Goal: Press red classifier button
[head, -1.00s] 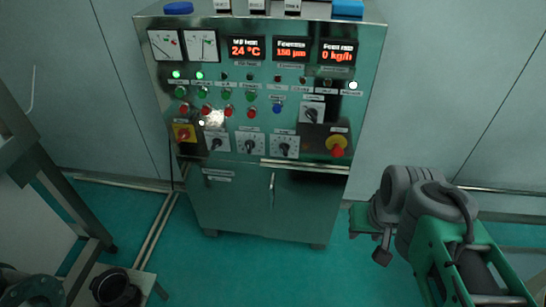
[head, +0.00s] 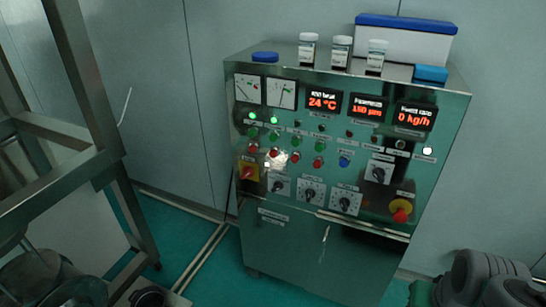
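The steel control cabinet (head: 290,235) stands in the middle of the head view. Its sloping front has a row of several red buttons (head: 295,157) below a row of green buttons (head: 296,142). The small labels are too blurred to read, so I cannot tell which red button is the classifier's. Grey links of my arm show at the lower right, apart from the panel. My gripper's fingertips are not in view, and nothing of mine touches the buttons.
Displays read 24 °C, 150 µm and 0 kg/h. Rotary knobs (head: 311,190) and a red-and-yellow emergency stop (head: 400,212) sit below the buttons. Bottles (head: 341,52) and a blue-lidded box (head: 404,42) stand on top. A metal frame (head: 80,115) rises at left.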

